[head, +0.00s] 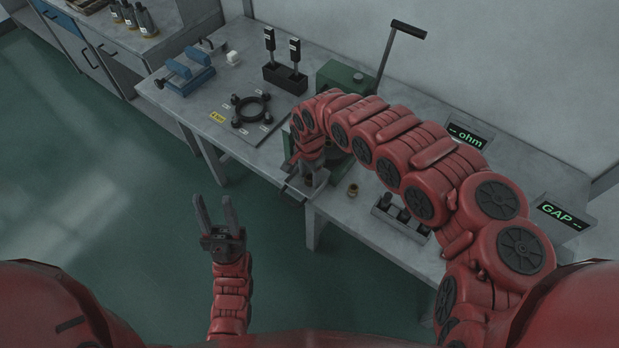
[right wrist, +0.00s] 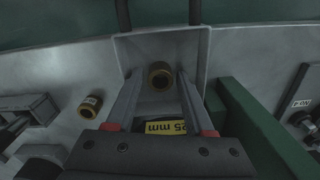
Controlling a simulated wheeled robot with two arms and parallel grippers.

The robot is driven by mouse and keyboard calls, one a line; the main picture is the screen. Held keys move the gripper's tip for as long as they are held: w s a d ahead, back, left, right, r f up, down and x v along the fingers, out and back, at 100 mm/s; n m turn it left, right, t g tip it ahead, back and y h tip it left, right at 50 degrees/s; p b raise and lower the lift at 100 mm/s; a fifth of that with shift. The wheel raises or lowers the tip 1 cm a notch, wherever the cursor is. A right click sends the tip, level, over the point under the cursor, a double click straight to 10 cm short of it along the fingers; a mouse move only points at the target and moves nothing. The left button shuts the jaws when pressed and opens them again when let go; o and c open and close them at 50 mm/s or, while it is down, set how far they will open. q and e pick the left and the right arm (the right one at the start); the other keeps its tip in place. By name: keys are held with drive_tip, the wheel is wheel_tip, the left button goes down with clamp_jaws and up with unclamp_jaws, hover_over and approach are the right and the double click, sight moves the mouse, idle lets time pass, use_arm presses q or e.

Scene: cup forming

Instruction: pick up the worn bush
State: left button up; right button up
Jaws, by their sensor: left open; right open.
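Two brass bushes show in the right wrist view. One bush (right wrist: 160,78) is inside a grey open tray (right wrist: 203,42), between and beyond the fingertips of my right gripper (right wrist: 159,74). The other bush (right wrist: 89,105) stands on the bench to the left, outside the tray; it also shows in the head view (head: 352,190). I cannot tell from their looks which is worn. My right gripper is open and empty above the tray; contact with the bush cannot be made out. My left gripper (head: 215,200) is open and empty over the floor.
A green press (head: 340,76) with a lever stands behind my right arm. A dark block (head: 398,215) with several posts is to the right, near the "ohm" (head: 468,136) and "GAP" (head: 562,216) displays. A blue vise (head: 188,72) and a ring fixture (head: 250,108) are left. A yellow label (right wrist: 166,128) lies below the fingers.

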drive_tip(key=shift+w+f, duration=0.1)
drive_tip(key=shift+c, duration=0.3)
clamp_jaws()
